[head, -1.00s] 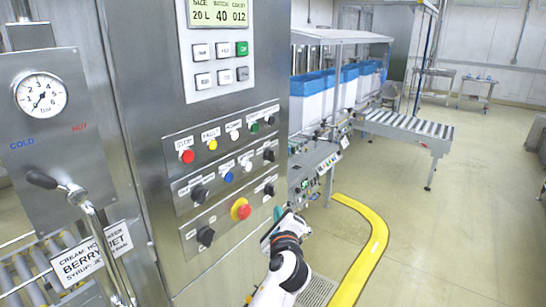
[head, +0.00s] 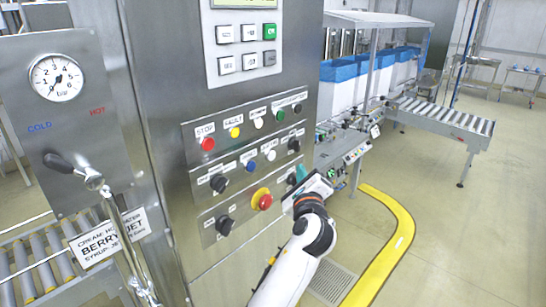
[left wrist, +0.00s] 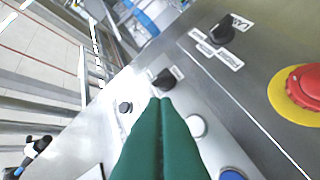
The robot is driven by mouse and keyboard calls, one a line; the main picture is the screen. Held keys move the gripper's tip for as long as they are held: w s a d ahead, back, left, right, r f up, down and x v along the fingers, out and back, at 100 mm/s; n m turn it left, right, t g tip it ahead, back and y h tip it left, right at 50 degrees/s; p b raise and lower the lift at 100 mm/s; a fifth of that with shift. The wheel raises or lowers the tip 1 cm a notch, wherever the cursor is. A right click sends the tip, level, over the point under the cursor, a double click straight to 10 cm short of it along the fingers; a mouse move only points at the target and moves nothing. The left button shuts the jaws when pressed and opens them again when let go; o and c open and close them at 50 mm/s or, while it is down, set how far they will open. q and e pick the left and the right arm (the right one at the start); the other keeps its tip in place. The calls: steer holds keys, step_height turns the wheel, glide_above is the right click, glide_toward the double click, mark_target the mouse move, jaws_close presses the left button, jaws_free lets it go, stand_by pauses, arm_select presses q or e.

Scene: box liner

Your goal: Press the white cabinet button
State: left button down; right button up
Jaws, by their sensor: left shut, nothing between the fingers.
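A white button (head: 271,155) sits in the middle row of the steel cabinet's control panel, between a blue button (head: 249,166) and a black selector (head: 293,145). Another white button (head: 258,123) is in the top row, between a yellow and a green one. My left gripper (head: 301,173) is shut and empty at the panel's right edge, below and right of the middle-row white button. In the left wrist view its green fingertips (left wrist: 162,101) lie just beside the middle-row white button (left wrist: 197,125), below a black selector (left wrist: 165,78). Contact cannot be told. My right gripper is out of view.
A red emergency stop (head: 265,201) on a yellow ring is in the bottom row, left of the gripper. A red button (head: 208,144) is at top left. A lever (head: 75,168) projects at the left.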

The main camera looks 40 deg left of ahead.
mark_target(275, 155)
arm_select(q)
steer(key=a, duration=0.6)
steer(key=shift+w+a+p, duration=0.2)
steer(key=shift+a+p, duration=0.15)
steer(key=shift+p, duration=0.1)
steer(key=shift+r, duration=0.1)
stand_by(1.5)
steer(key=shift+a+p, duration=0.35)
steer(key=shift+a, duration=0.05)
steer(key=shift+a+p, duration=0.3)
steer(key=shift+a, duration=0.1)
stand_by(0.5)
steer(key=shift+d, duration=0.15)
stand_by(0.3)
steer(key=shift+d, duration=0.65)
